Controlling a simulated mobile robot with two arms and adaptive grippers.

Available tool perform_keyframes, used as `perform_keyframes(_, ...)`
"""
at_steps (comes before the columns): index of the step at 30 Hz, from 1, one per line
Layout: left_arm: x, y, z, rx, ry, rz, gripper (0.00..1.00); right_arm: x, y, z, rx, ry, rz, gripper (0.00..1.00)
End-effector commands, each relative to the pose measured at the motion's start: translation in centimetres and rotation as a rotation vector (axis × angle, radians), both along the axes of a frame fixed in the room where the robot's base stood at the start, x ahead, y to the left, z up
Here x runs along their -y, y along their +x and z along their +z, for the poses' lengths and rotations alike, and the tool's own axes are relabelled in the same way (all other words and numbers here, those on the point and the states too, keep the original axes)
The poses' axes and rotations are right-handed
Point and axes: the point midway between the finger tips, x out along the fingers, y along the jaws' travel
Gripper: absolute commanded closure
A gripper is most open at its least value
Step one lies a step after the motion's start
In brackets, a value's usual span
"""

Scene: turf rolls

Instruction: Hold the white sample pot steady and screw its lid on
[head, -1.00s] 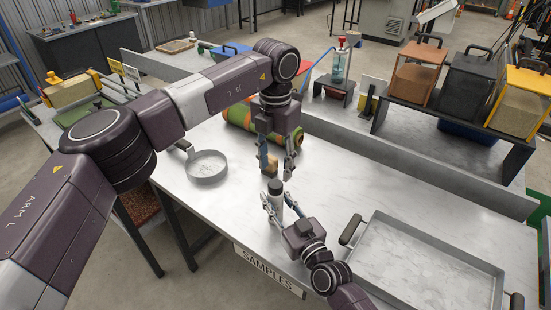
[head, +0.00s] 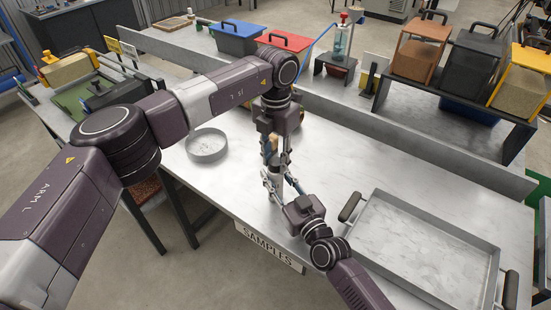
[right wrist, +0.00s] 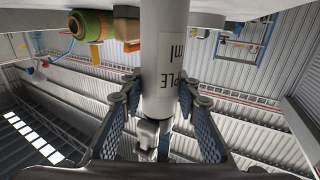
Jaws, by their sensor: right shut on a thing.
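The white sample pot (head: 277,187) stands on the metal bench in the head view. My right gripper (head: 279,186) is shut around its body. The right wrist view shows the pot (right wrist: 164,60) between the two fingers, with its printing upside down. My left gripper (head: 276,160) points down right above the pot, its fingertips at the height of the pot's top. The dark lid is hidden among the fingers. Whether the left fingers touch or grip the lid cannot be made out.
A round pan (head: 207,146) lies left of the pot, a large shallow tray (head: 491,246) to the right. A small tan block (head: 273,142) shows behind my left fingers. A green and orange roll (right wrist: 92,23) lies behind. The bench between pot and rear ledge is partly clear.

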Motion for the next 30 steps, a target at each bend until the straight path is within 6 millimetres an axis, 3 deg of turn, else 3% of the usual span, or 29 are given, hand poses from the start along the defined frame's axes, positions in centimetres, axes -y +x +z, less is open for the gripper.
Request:
perform_keyframes(5, 0.0, 0.0, 0.0, 0.000, 0.000, 0.000, 0.99, 0.0, 0.0, 0.0, 0.000, 0.000, 0.000, 1.00)
perform_keyframes(11, 0.0, 0.0, 0.0, 0.001, 0.000, -0.002, 1.00, 0.0, 0.0, 0.0, 0.000, 0.000, 0.000, 1.00)
perform_keyframes(12, 0.0, 0.0, 0.0, 0.001, 0.000, -0.002, 0.69, 0.0, 0.0, 0.0, 0.000, 0.000, 0.000, 1.00)
perform_keyframes(17, 0.0, 0.0, 0.0, 0.001, 0.000, -0.002, 0.52, 0.0, 0.0, 0.0, 0.000, 0.000, 0.000, 1.00)
perform_keyframes(26, 0.0, 0.0, 0.2, 0.001, -0.001, -0.002, 0.52, 0.0, 0.0, 0.0, 0.000, 0.000, 0.000, 1.00)
perform_keyframes(30, 0.0, 0.1, 1.6, 0.003, -0.001, -0.002, 0.52, 0.0, 0.0, 0.0, 0.000, 0.000, 0.000, 1.00)
